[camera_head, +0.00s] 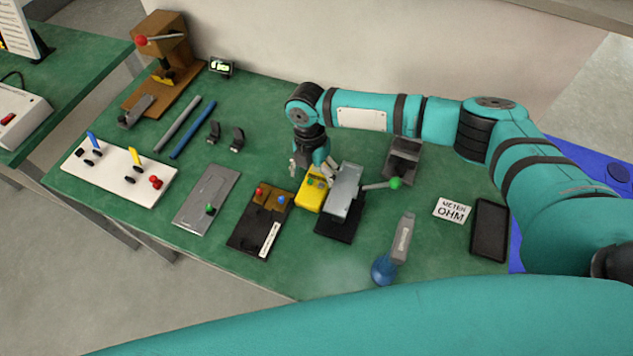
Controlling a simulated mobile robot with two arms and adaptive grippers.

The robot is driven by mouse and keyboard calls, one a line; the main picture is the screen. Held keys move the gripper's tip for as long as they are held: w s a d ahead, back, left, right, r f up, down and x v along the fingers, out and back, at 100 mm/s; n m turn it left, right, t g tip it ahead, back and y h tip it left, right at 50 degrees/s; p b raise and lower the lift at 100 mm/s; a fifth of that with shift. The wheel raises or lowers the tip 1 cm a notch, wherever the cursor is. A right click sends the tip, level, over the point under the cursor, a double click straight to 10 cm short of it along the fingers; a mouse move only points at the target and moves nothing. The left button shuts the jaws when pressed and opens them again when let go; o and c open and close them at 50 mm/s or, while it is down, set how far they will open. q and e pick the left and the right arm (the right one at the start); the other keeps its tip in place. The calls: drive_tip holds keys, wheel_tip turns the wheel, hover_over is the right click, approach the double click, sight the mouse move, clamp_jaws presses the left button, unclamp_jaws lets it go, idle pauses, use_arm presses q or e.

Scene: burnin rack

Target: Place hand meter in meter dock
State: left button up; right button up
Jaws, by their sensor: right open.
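A yellow device with small coloured parts on top, which looks like the hand meter (310,198), lies on the green bench against the left side of a grey-topped fixture. My right gripper (312,170) points down just behind and over the meter's far end, with its fingers spread. I cannot tell whether a finger touches the meter. A shallow black tray, seemingly the meter dock (490,231), lies empty at the right, beside a white card reading METER OHM (453,209). My left gripper is not in view.
The grey-topped fixture (343,192) has a green-knobbed lever (396,183) sticking out right. A dark board (260,222) lies left of the meter. A grey-handled tool with a blue end (402,240) lies between fixture and tray. A grey bin (402,158) stands behind.

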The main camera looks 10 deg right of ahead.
sight(315, 181)
drive_tip(key=c, duration=1.8)
drive_tip(key=shift+r, duration=0.3)
drive_tip(key=shift+c, duration=0.4)
wheel_tip(315, 181, up, 18)
drive_tip(key=b, duration=0.2)
drive_tip(key=shift+f+b, duration=0.25)
drive_tip(key=shift+b, duration=0.05)
